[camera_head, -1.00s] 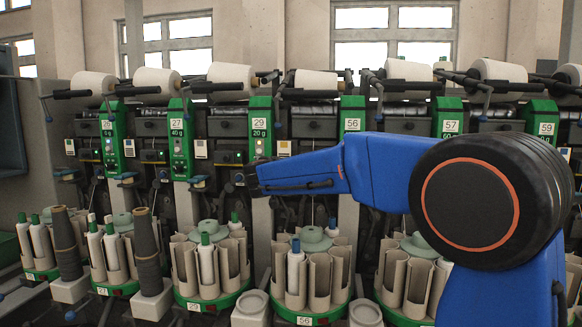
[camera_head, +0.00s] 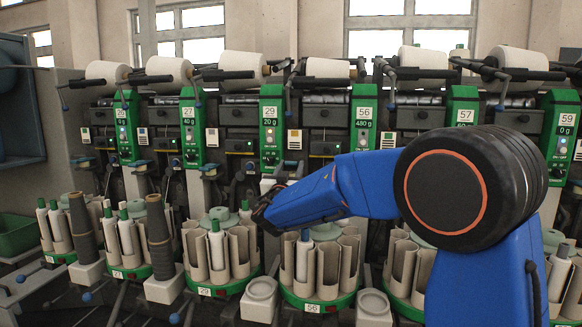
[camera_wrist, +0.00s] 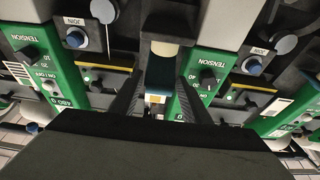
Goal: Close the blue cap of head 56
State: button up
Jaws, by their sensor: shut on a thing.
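Head 56 has a green panel (camera_head: 364,118) marked 56 and 480 g, with a round bobbin magazine (camera_head: 313,306) labelled 56 below it. My gripper (camera_head: 265,213) is low between panels 29 and 56, over the gap between their magazines. In the wrist view, the two dark fingers (camera_wrist: 157,97) stand either side of a small blue piece (camera_wrist: 155,86) with a yellow-white patch. It appears to be the blue cap, held between them. In the head view my arm hides this piece. The cap's exact angle cannot be told.
The neighbouring green panel 29 (camera_head: 271,125) and its magazine (camera_head: 217,287) stand to the left. A blue-topped bobbin (camera_head: 304,258) stands in magazine 56. White cups (camera_head: 261,296) are at the front. In the wrist view, green panels with knobs flank the fingers closely.

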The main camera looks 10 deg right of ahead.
dwell(0.4)
jog(key=o, duration=1.4)
jog(key=shift+c, duration=0.2)
jog(key=s+r+v, duration=0.1)
jog(key=r+v, duration=0.2)
jog(key=v, duration=1.1)
jog(key=shift+s+a, duration=0.2)
